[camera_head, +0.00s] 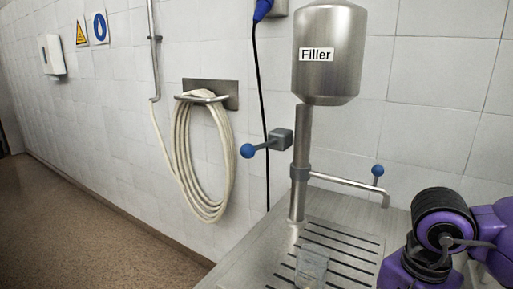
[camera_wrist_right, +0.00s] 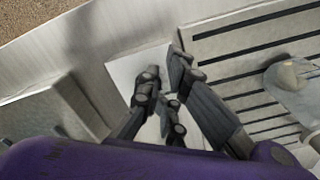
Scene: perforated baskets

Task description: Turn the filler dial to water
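The filler (camera_head: 331,78) is a steel tank with a "Filler" label, on a vertical pipe in the head view. A grey box on the pipe carries a lever with a blue ball (camera_head: 248,151), pointing left. I cannot tell a dial marking on it. A thin spout (camera_head: 345,182) reaches right, with a second blue-ball handle (camera_head: 378,171). My right gripper (camera_wrist_right: 164,61) shows in the right wrist view; its dark fingers are apart, with nothing seen between them. It is low, beside the slotted drain, away from both handles. My left gripper is out of view.
A clear glass (camera_head: 311,268) stands on the slotted drain (camera_head: 345,243); it also shows in the right wrist view (camera_wrist_right: 296,88). A coiled hose (camera_head: 181,160) hangs on the tiled wall at left. A black cable (camera_head: 260,100) runs down behind the lever. Brown floor is clear at left.

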